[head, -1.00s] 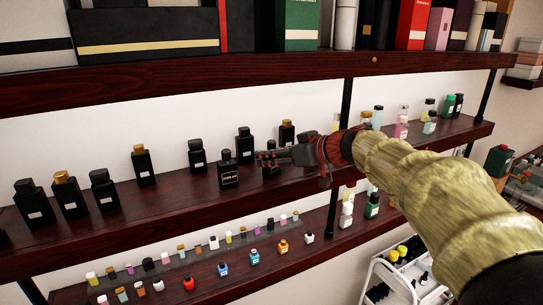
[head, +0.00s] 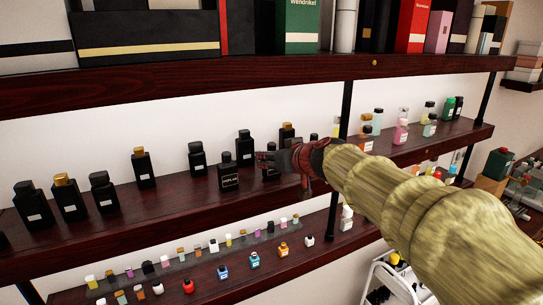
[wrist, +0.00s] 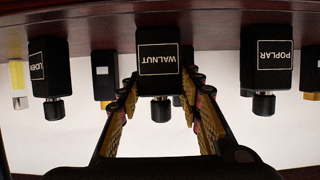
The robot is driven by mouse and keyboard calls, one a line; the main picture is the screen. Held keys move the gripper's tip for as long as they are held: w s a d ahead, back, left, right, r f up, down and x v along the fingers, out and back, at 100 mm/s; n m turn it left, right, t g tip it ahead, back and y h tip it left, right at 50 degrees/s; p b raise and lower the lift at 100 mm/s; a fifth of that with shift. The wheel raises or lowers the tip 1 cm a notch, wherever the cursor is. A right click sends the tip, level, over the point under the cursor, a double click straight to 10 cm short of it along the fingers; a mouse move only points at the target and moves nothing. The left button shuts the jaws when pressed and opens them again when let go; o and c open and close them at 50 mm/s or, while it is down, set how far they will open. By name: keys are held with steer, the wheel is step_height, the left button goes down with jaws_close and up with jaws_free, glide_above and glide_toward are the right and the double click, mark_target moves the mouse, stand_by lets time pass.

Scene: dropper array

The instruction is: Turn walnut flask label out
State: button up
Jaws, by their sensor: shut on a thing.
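The walnut flask (wrist: 158,60) is a black square bottle with a black cap. Its WALNUT label faces the wrist camera almost squarely, upside down in that picture. My gripper (wrist: 163,95) has one finger on each side of the flask and is shut on it. In the head view my gripper (head: 268,160) reaches in from the right, and the walnut flask (head: 270,174) shows only partly beneath it. From there its label cannot be read. The flask appears upright at shelf level.
The poplar flask (head: 229,177) stands close on the left, label outward. The loden flask (wrist: 49,68) stands on the other side, its label turned partly away. More black bottles stand behind. A lower shelf holds small coloured bottles (head: 255,260). The upper shelf (head: 290,70) runs overhead.

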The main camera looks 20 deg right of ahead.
steer(key=shift+d, duration=0.1)
steer(key=o, duration=1.4)
steer(key=v, duration=1.2)
